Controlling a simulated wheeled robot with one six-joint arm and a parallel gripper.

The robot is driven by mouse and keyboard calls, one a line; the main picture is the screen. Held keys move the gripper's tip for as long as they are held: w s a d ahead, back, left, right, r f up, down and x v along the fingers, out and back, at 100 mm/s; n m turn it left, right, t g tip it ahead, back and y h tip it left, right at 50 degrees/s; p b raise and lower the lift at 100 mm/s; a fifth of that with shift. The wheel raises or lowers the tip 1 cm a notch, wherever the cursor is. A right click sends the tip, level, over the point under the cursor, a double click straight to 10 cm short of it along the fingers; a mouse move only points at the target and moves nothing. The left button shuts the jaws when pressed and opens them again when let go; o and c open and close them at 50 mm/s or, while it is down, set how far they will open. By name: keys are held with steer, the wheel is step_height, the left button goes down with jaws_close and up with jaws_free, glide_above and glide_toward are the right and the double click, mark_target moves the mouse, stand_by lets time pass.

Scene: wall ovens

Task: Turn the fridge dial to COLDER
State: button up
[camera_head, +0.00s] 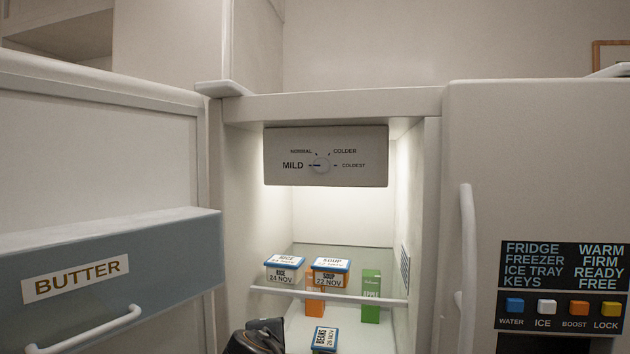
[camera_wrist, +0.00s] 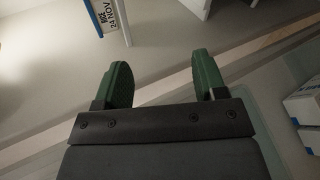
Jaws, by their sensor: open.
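The fridge dial (camera_head: 320,165) is a small round knob on a grey panel (camera_head: 283,145) at the top of the open fridge compartment. Its pointer mark is toward MILD on the left. NORMAL, COLDER and COLDEST are printed around it, with COLDER at the upper right. My gripper (camera_wrist: 166,82) shows in the wrist view with two green fingers apart and nothing between them. In the head view a dark part of my arm shows low in the compartment, well below the dial. The fingertips cannot be made out there.
The open door (camera_head: 90,140) with a BUTTER box (camera_head: 165,262) stands at left. A shelf (camera_head: 340,294) holds labelled tubs (camera_head: 331,271) and cartons; a BEANS tub (camera_head: 324,339) sits lower. The closed right door (camera_head: 540,180) has a white handle (camera_head: 467,265). Space between panel and shelf is clear.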

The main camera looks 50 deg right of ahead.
steer(key=d+r+n+t+h, duration=0.1)
steer(key=d+r+n+h, duration=0.15)
steer(key=r, duration=0.25)
steer(key=s+d+r+n+t+h, duration=0.1)
steer(key=d+r+n+h, duration=0.15)
steer(key=r, duration=0.35)
steer(key=d+r+n+t+h, duration=0.1)
steer(key=r+n, duration=0.2)
steer(key=r, duration=0.2)
steer(key=n+t+h+p, duration=0.2)
steer(key=n+h, duration=0.1)
steer(key=n, duration=0.6)
glide_toward(320, 167)
steer(key=p+x, duration=0.2)
steer(key=x, duration=0.5)
steer(key=shift+d+r+p, duration=0.2)
steer(key=shift+p, duration=0.15)
steer(key=shift+x, duration=0.9)
steer(key=shift+f, duration=0.1)
steer(key=c, duration=0.9)
